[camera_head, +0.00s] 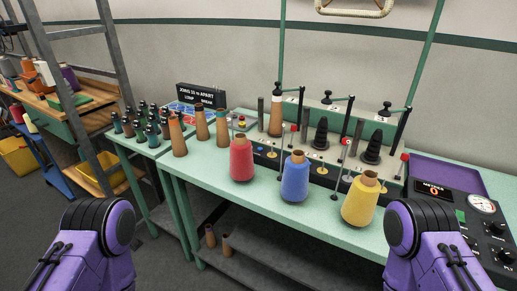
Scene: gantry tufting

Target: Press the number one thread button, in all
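A thread machine with three stations stands along the back of the green table (215,170). Its dark front panel (262,150) carries small round gold parts, and small pale plates sit by its posts. No button marked one can be read at this size. A dark control panel (492,238) with a red-lit display, a dial and black knobs is at the far right. My two purple arms show at the bottom left and right, but neither gripper is in view.
Red (242,159), blue (295,177) and yellow (360,201) thread cones stand in front of the machine. Bare brown cones (177,136) and a rack of dark green spools (150,128) are left. A black sign (201,96) stands behind. The table's front strip is clear.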

